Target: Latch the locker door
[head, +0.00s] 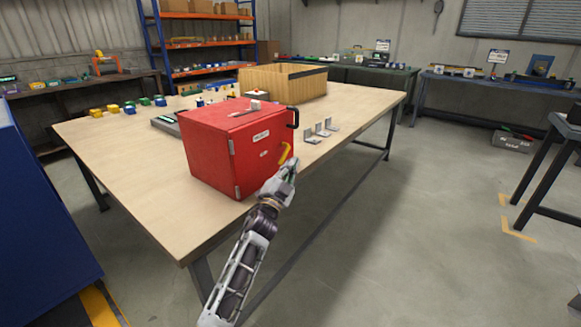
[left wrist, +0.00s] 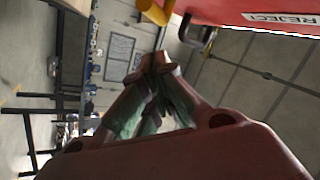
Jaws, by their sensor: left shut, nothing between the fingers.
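The red locker (head: 215,142) stands on the wooden table, with its door (head: 259,150) facing right and looking closed against the body. The door has a white label, hinges on its left edge and a black handle (head: 293,118) near its upper right. A yellow latch lever (head: 285,153) sits at the door's right side, tilted. My left gripper (head: 291,164) is at the lever's lower end; I cannot tell if they touch. In the left wrist view its fingers (left wrist: 155,65) are shut and empty, just below the yellow lever (left wrist: 157,10) and the red door (left wrist: 250,12). My right gripper is not in view.
The locker stands on the wooden table (head: 140,190). Small blue and yellow parts (head: 113,108) lie at the table's far left.

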